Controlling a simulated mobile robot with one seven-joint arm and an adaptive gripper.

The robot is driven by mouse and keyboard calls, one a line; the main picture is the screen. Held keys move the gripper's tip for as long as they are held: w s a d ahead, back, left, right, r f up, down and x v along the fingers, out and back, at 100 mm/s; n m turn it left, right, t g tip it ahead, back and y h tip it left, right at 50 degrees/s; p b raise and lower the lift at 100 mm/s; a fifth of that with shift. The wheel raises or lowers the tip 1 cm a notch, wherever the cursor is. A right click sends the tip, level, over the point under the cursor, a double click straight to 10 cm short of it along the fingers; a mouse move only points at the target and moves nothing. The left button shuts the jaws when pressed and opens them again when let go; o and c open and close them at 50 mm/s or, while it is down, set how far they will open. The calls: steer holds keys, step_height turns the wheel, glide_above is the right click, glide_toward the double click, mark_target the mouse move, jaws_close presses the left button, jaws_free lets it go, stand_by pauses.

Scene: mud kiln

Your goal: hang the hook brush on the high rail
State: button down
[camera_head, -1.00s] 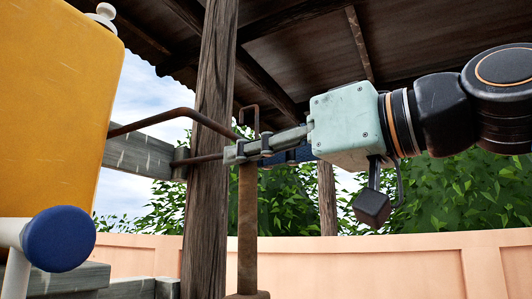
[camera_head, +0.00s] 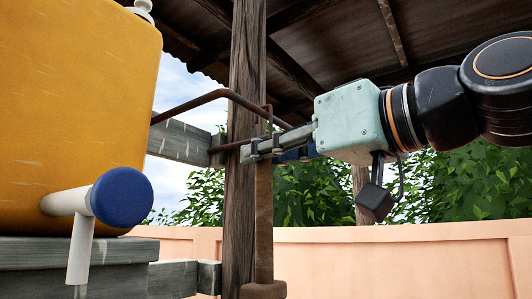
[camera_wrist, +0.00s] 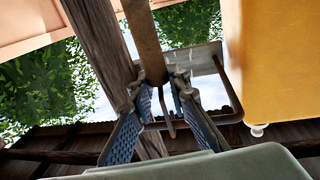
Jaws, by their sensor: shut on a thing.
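My gripper (camera_head: 264,149) is shut on the upper handle of the hook brush (camera_head: 264,215), which hangs upright with its brown head at the bottom. Its thin bent hook (camera_head: 270,112) rises above the fingers. The high rail, a bent brown rod (camera_head: 205,99), is mounted on the wooden post and slopes down behind or beside the hook. In the wrist view the handle (camera_wrist: 143,35) lies between the fingers (camera_wrist: 163,95), and the hook (camera_wrist: 167,112) crosses near the rail (camera_wrist: 233,95). I cannot tell whether hook and rail touch.
A large yellow container (camera_head: 75,110) with a white tap and blue knob (camera_head: 121,197) stands at the left on grey planks (camera_head: 80,254). The wooden post (camera_head: 243,70) is close behind my gripper. A pink wall (camera_head: 400,262) runs behind.

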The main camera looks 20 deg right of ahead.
steer(key=c, duration=1.8)
jaws_free()
steer(key=shift+o, duration=0.2)
steer(key=v, duration=1.2)
steer(key=shift+r, duration=0.1)
